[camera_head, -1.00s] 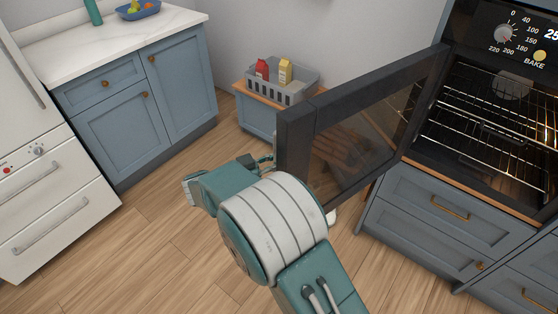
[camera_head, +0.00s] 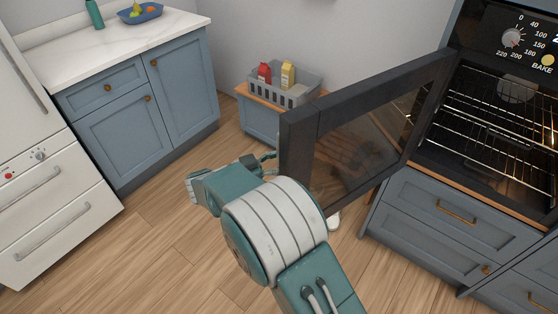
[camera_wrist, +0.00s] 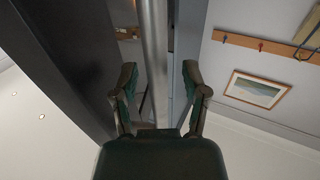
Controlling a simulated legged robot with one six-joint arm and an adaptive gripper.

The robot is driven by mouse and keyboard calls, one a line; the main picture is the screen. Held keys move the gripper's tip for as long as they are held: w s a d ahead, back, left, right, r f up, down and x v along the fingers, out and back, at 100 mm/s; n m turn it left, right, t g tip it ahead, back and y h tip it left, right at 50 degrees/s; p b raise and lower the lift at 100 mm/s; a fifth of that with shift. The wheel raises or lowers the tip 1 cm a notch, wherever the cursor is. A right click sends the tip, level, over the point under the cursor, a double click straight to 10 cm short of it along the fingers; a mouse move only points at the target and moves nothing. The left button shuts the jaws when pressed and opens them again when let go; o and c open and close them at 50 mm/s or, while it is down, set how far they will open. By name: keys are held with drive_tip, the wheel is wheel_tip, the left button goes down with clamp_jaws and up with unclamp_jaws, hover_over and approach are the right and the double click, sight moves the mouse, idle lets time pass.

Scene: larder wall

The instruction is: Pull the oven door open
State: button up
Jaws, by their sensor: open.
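The oven door (camera_head: 365,140) is dark with a glass pane and stands swung well out from the oven (camera_head: 500,110), whose lit racks show. My arm reaches up to the door's outer free edge in the head view. My gripper shows in the wrist view (camera_wrist: 162,95) with its two fingers apart. A silvery handle bar (camera_wrist: 156,60) runs between the fingers; I cannot tell whether either finger touches it. The door's dark face (camera_wrist: 75,50) fills the left of the wrist view. In the head view the handle and most of my gripper are hidden.
A low wooden-topped cabinet with a grey crate (camera_head: 285,92) holding cartons stands behind the door. Blue drawers (camera_head: 450,220) are below the oven. A counter (camera_head: 110,45) and white fridge (camera_head: 45,190) are at left.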

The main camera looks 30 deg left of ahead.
drive_tip(key=v, duration=1.2)
drive_tip(key=shift+f, duration=0.1)
